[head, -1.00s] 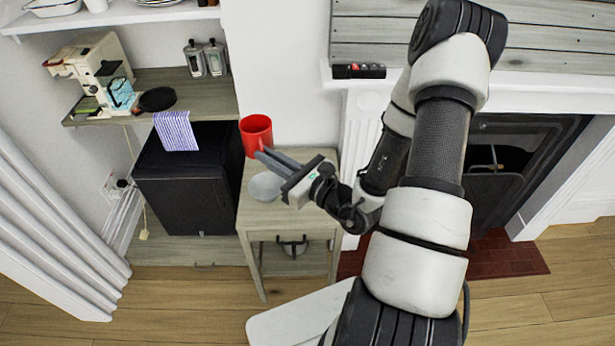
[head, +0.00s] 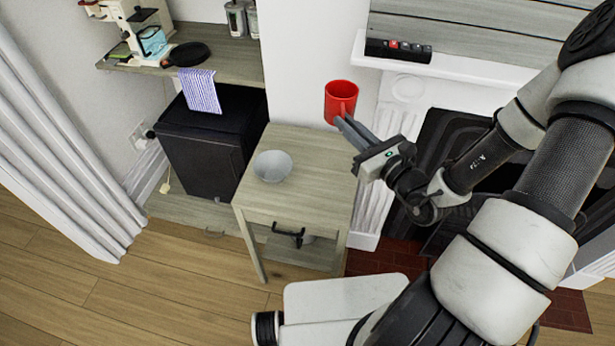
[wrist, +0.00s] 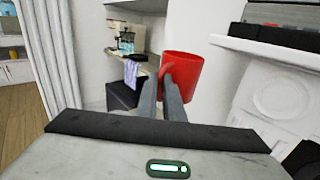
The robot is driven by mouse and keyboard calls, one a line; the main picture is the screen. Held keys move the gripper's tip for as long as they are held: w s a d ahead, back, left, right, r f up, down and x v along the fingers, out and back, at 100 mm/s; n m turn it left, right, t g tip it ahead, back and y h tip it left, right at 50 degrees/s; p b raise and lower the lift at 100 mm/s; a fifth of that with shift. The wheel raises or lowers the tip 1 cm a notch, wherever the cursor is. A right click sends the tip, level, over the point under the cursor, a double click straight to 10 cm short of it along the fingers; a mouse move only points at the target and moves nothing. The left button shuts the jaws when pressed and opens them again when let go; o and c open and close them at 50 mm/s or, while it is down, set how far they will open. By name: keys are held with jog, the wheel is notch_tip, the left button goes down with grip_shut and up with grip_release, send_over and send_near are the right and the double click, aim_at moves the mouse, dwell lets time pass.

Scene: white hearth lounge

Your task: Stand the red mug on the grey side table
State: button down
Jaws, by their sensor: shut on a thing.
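The red mug (head: 341,97) is upright, and my gripper (head: 343,122) is shut on it at its handle side. In the head view the mug shows against the white wall, at the back right corner of the grey side table (head: 308,185). It looks held above the table top, though its exact height is hard to tell. In the wrist view the mug (wrist: 184,75) sits at the tips of my gripper's fingers (wrist: 166,85), its handle between them. The table top is hidden in the wrist view.
A grey bowl (head: 272,166) stands on the left part of the side table. The table's front and middle are clear. The mantel shelf (head: 455,72) with a dark box (head: 398,50) is to the right. A black cabinet (head: 205,140) stands at the left.

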jog(key=w+f+h+b, duration=0.1)
jog(key=w+f+b, duration=0.2)
jog(key=f, duration=0.3)
jog(key=w+f+m+t+h+b, duration=0.1)
jog(key=w+f+b, duration=0.1)
jog(key=f+b, duration=0.2)
jog(key=w+d+f+m+h+b, duration=0.1)
jog(key=w+f+b, duration=0.2)
jog(key=f, duration=0.6)
jog(key=shift+w+f+t+b, duration=0.15)
jog(key=shift+w+t+b, duration=0.2)
jog(key=shift+b, duration=0.5)
notch_tip(320, 180, down, 4)
jog(key=shift+f+b, duration=0.1)
jog(key=shift+b, duration=0.7)
jog(key=c, duration=2.3)
grip_release()
jog(key=o, duration=0.4)
